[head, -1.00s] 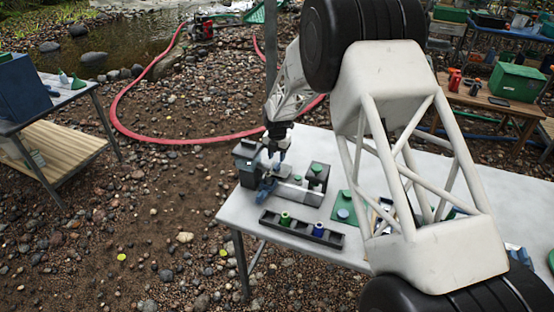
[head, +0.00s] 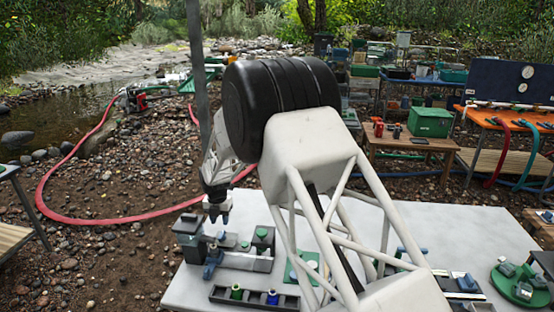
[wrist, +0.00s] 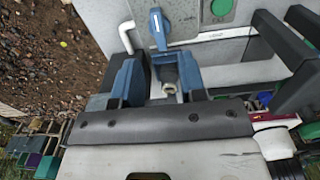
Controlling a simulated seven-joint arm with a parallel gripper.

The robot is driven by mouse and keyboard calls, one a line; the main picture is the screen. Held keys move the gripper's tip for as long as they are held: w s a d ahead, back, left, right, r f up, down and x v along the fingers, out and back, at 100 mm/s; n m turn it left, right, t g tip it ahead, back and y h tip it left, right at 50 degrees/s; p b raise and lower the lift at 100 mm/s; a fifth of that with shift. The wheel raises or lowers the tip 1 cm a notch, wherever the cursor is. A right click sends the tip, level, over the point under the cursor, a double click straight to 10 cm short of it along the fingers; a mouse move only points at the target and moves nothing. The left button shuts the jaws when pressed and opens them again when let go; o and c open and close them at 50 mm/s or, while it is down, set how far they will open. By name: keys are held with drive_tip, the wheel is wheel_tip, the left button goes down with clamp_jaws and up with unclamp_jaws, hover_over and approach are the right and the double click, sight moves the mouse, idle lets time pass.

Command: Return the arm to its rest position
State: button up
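My gripper (head: 217,219) hangs fingers down just above a dark grey fixture (head: 188,226) with a blue lever (head: 212,264), at the left end of the white table (head: 440,222). In the wrist view, the two blue fingers of my gripper (wrist: 158,76) stand apart. A small pale fitting (wrist: 169,88) shows between them, and I cannot see either finger touching it. The blue lever also shows in the wrist view (wrist: 158,28), beyond the fingertips. My white lattice arm covers the middle of the table in the head view.
A dark rack (head: 252,297) with a green and a blue piece lies at the table's front. A round green stand (head: 520,290) is at the right. A wooden table with a green box (head: 430,122) stands behind. A red hose (head: 75,216) curves over gravel at the left.

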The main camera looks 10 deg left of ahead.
drive_tip(key=s+d+r+m, duration=0.55)
drive_tip(key=d+r, duration=0.35)
drive_tip(key=d, duration=0.2)
drive_tip(key=s+d+r+m+t, duration=0.1)
drive_tip(key=s+d+r+m, duration=0.4)
drive_tip(key=d+r, duration=0.4)
drive_tip(key=s+d+r+m, duration=0.3)
drive_tip(key=d+r+m, duration=0.4)
drive_tip(key=d, duration=0.5)
drive_tip(key=s+d+r+m, duration=0.1)
drive_tip(key=s+d+m, duration=0.5)
drive_tip(key=s, duration=0.5)
drive_tip(key=s+d+r+m+t, duration=0.1)
drive_tip(key=s+d+m, duration=0.5)
drive_tip(key=s, duration=0.5)
drive_tip(key=s+d+r+m, duration=0.1)
drive_tip(key=s+d+m, duration=0.5)
drive_tip(key=s, duration=0.6)
drive_tip(key=d, duration=0.2)
drive_tip(key=shift+d+r+m+t, duration=0.3)
drive_tip(key=shift+d+m, duration=0.05)
drive_tip(key=shift+d, duration=0.05)
